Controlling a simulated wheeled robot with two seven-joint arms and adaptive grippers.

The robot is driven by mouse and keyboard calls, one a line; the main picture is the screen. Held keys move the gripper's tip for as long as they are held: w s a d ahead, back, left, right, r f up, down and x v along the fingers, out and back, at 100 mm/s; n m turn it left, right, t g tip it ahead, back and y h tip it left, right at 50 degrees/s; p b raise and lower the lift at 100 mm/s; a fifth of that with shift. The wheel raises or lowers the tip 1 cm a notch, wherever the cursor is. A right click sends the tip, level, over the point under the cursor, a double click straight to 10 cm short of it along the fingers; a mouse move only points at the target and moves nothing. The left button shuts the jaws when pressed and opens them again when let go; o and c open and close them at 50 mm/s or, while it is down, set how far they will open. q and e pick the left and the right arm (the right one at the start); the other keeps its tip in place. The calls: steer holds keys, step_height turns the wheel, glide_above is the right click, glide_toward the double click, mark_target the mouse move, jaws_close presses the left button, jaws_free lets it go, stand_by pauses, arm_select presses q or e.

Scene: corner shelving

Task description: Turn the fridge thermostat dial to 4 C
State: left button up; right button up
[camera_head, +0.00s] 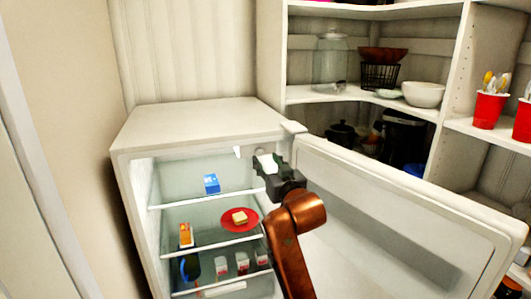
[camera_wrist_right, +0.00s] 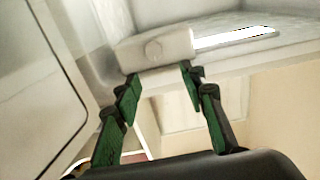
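The fridge (camera_head: 190,120) stands open, its door (camera_head: 400,190) swung out to the right. In the right wrist view a pale round dial (camera_wrist_right: 153,48) sits on a white housing (camera_wrist_right: 182,45) under the fridge ceiling. The housing also shows in the head view (camera_head: 267,162), partly hidden by my gripper. I cannot read any marks on the dial. My right gripper (camera_wrist_right: 160,74) is open and empty, its green-padded fingers spread just short of the dial, which lies between their tips in the picture. In the head view my right gripper (camera_head: 263,168) is at the upper right of the fridge interior. My left gripper is out of view.
Below on the fridge shelves are a blue box (camera_head: 211,184), a red plate (camera_head: 232,226) with food, an orange-topped item (camera_head: 186,236) and several small cartons. The open door stands close right of my arm. Corner shelves hold a white bowl (camera_head: 424,95) and red cups (camera_head: 488,110).

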mark_target(260, 152)
steer(key=p+x, duration=0.1)
steer(key=x, duration=0.1)
steer(key=p+x, duration=0.1)
steer(key=x, duration=0.1)
steer(key=f+p+x, duration=0.1)
steer(key=x, duration=0.1)
steer(key=shift+w+d+r, duration=0.1)
steer(key=shift+w+d, duration=0.1)
steer(key=shift+d, duration=0.05)
steer(key=shift+w+a+p, duration=0.25)
steer(key=shift+w+p, duration=0.15)
steer(key=shift+w, duration=0.2)
steer(key=shift+c, duration=0.2)
jaws_close()
